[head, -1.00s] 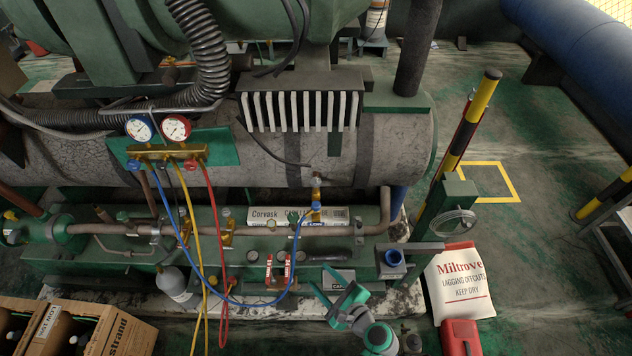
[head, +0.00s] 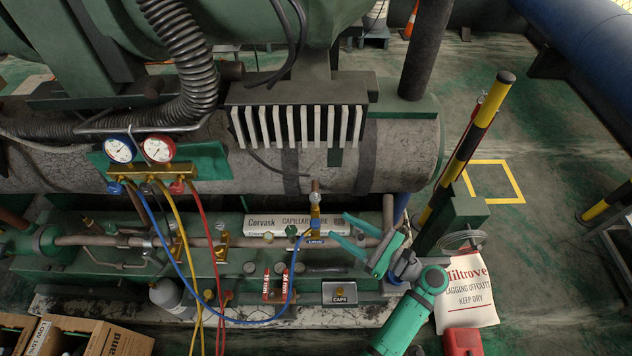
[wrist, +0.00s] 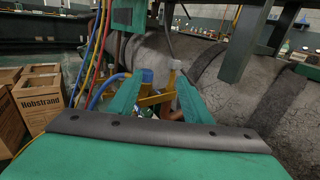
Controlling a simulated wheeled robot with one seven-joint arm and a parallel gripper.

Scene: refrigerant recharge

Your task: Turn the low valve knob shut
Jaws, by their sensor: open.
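The brass gauge manifold (head: 145,172) hangs at the left under a blue and a red gauge, with a blue knob (head: 115,187) at its left end and a red knob (head: 177,188) at its right. A brass service fitting with a blue coupler (head: 315,212) stands on the pipe, above a small blue label. My gripper (head: 340,229) is open just right of this fitting, its fingers pointing left. In the wrist view the blue coupler (wrist: 147,75) and brass fitting (wrist: 152,98) show between the spread fingers; contact cannot be told.
Blue, yellow and red hoses (head: 205,235) hang from the manifold. A striped post (head: 478,130) and a white sack (head: 467,288) are at the right. Cartons (head: 75,338) stand at lower left.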

